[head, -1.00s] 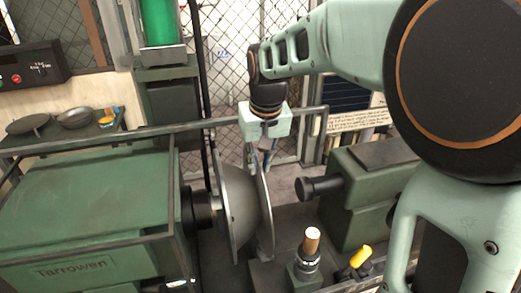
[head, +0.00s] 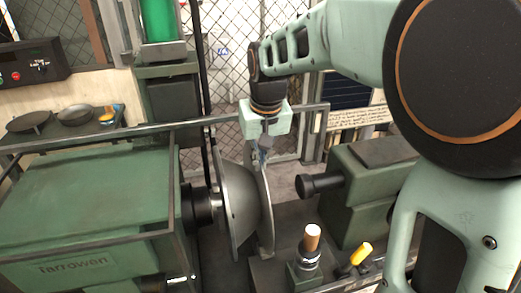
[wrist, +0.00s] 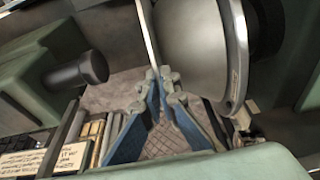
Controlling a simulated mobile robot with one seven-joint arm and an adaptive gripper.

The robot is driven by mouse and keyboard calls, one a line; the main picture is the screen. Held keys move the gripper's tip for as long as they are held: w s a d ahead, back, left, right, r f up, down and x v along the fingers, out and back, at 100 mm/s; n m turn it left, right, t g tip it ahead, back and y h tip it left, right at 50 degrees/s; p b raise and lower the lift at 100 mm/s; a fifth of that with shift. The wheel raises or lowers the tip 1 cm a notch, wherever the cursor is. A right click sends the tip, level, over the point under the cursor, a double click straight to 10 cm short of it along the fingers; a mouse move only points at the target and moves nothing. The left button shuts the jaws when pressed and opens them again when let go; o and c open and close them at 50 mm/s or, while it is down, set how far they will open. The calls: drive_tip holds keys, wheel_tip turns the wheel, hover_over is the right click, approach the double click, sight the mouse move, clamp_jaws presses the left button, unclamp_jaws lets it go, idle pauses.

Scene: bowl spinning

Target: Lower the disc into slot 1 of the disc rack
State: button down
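The disc (head: 266,213) is a thin grey metal plate, standing upright and seen nearly edge-on in the head view. My gripper (head: 263,158) hangs from above with its fingers at the disc's upper edge. In the wrist view the blue fingers of my gripper (wrist: 160,78) close on the rim of the disc (wrist: 148,28). A grey bowl-shaped form (head: 240,203) is close on the disc's left; I cannot tell whether they touch. I cannot make out the disc rack or slot 1 in either view.
A green machine housing (head: 85,195) with a rail stands at left. A green block with a black round nose (head: 318,186) is right of the disc, with a gap between. A post with a pale top (head: 311,240) and a yellow-handled lever (head: 360,256) stand in front. Dark dishes (head: 75,116) lie at far left.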

drive_tip(key=shift+r, duration=0.35)
idle(0.3)
drive_tip(key=shift+w+p+v, duration=0.25)
drive_tip(key=shift+p+v, duration=0.75)
drive_tip(key=shift+p, duration=0.05)
drive_tip(key=shift+r, duration=0.4)
drive_tip(key=shift+w+p+v, duration=0.2)
drive_tip(key=shift+p+v, duration=0.5)
drive_tip(key=shift+v, duration=0.1)
drive_tip(key=shift+w+p+v, duration=0.15)
drive_tip(key=shift+p+v, duration=0.55)
drive_tip(key=shift+v, duration=0.05)
drive_tip(key=shift+w+p+v, duration=0.2)
drive_tip(key=shift+p+v, duration=0.5)
drive_tip(key=shift+v, duration=0.1)
drive_tip(key=shift+a+r, duration=0.1)
drive_tip(key=shift+a, duration=0.15)
drive_tip(key=shift+d, duration=0.15)
